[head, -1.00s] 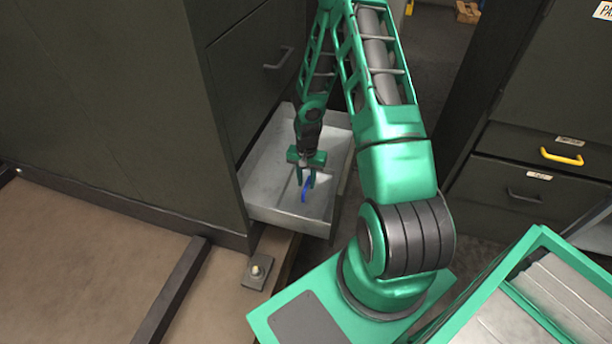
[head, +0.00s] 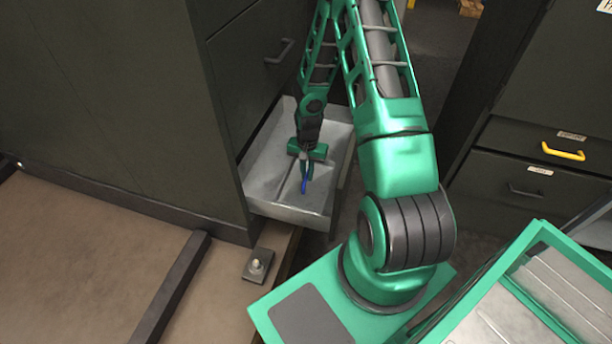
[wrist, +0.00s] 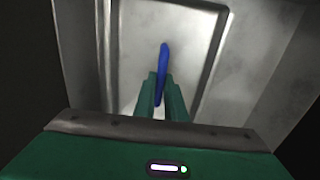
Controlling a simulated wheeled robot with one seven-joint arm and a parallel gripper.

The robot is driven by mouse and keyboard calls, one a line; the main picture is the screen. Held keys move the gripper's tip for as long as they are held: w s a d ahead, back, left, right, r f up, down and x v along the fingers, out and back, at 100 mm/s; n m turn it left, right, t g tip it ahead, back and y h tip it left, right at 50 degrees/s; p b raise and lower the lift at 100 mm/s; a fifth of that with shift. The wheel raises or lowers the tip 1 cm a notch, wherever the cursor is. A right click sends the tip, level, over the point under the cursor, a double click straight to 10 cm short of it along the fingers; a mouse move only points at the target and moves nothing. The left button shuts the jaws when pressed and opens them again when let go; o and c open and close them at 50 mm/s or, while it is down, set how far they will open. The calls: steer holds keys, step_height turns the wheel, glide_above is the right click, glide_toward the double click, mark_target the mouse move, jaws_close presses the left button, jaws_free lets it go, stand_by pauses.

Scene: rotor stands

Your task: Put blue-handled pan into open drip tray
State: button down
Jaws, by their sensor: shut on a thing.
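The open drip tray (head: 287,212) is a grey metal drawer pulled out of the dark cabinet at its lower front. My gripper (head: 305,175) is down over the tray's inside, pointing downward. It is shut on the blue handle (head: 303,187) of the blue-handled pan. In the wrist view the handle (wrist: 163,62) stands between the two green fingers (wrist: 160,98). A pale grey area with raised edges lies beneath it. I cannot tell whether this is the pan's body or the tray's floor, nor whether the pan touches the tray.
The dark cabinet (head: 110,90) stands left of the tray, with a closed handled front (head: 250,60) above it. Another cabinet with a yellow drawer handle (head: 563,151) stands at right. A bolted plate (head: 258,265) lies on the floor before the tray.

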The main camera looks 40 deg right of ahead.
steer(key=shift+r, duration=3.4)
